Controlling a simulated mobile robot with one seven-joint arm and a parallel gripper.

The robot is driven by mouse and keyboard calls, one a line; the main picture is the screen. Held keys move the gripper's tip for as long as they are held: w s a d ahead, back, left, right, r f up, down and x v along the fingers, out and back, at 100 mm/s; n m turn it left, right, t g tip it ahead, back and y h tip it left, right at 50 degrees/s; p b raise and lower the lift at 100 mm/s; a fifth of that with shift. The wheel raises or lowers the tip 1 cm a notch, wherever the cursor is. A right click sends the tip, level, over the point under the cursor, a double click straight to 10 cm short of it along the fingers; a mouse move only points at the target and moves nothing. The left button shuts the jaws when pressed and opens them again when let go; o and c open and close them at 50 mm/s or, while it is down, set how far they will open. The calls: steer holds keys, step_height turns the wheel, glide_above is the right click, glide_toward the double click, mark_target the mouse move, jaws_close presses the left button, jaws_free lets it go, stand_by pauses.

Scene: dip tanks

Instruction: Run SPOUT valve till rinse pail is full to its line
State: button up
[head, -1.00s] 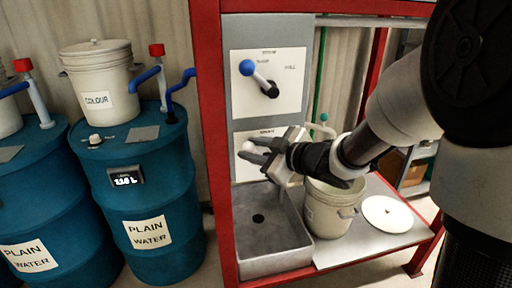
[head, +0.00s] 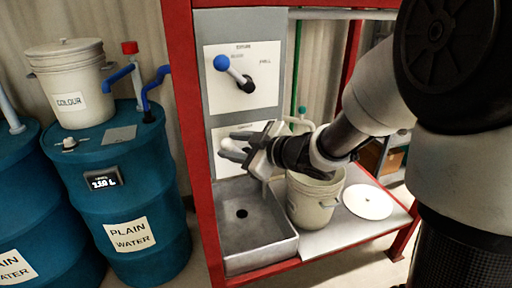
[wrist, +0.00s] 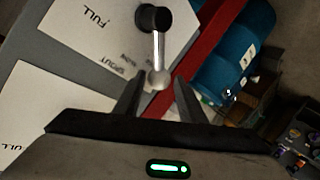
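The SPOUT valve panel (wrist: 95,30) shows in the wrist view, with a lever on a black pivot (wrist: 153,19). Its grey ball knob (wrist: 158,80) lies between the tips of my gripper (wrist: 159,84). The fingers are apart, one on each side of the knob, with slim gaps. In the head view my gripper (head: 228,147) is in front of the lower panel (head: 226,167) and covers much of it. The whitish pail (head: 307,212) stands on the shelf right of the sink. My arm hides part of its rim; its line and water level cannot be made out.
The upper panel (head: 262,60) has a lever with a blue knob (head: 221,62). A grey sink (head: 265,250) is left of the pail, a white disc (head: 368,202) right of it. A red frame (head: 185,100) and blue drums (head: 130,200) stand at the left.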

steer(key=p+v, duration=0.2)
steer(key=v, duration=1.4)
steer(key=shift+s+d, duration=0.15)
